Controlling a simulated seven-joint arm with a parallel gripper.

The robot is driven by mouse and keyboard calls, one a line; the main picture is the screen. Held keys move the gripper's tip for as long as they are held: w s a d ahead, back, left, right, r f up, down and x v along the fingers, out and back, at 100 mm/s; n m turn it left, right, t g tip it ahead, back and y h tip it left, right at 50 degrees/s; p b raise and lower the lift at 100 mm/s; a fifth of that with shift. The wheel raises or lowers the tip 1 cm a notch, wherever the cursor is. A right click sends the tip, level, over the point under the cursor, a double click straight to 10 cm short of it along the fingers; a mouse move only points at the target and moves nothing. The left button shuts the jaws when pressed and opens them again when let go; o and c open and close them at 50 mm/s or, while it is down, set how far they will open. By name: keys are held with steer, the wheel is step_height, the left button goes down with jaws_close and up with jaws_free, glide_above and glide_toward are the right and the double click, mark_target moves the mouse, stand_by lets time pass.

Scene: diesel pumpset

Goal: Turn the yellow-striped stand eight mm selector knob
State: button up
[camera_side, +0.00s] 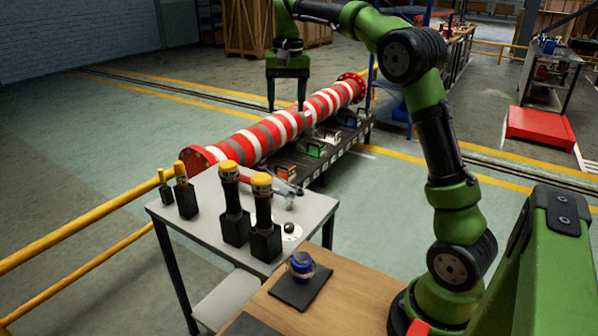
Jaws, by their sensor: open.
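My gripper (287,104) is green, points down with its two fingers apart, and is empty. In the picture it overlaps the red-and-white striped pipe, high above and behind the grey table. A small dark knob on a white round plate (289,229) sits on the grey table near its right edge; it may be the selector knob, but its markings are too small to read. Two black stands with yellow-and-white banded tops, one left (233,205) and one right (264,220), stand beside it. I cannot tell which stand the task names. My gripper is well apart from all of these.
The grey table (190,233) also holds two smaller yellow- and orange-topped tools (184,190). A blue round item (301,264) sits on a dark pad on the wooden bench (345,300). The striped pipe (277,129) runs behind the table. Yellow rails (80,225) stand at left.

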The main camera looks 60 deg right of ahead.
step_height(320, 180, down, 2)
steer(key=w+d, duration=0.2)
glide_toward(289, 225)
steer(key=shift+m+g, duration=0.3)
steer(key=shift+m, duration=0.1)
steer(key=f, duration=0.8)
steer(key=shift+w+f, duration=0.25)
steer(key=shift+f, duration=0.1)
steer(key=c, duration=1)
steer(key=shift+c, duration=0.2)
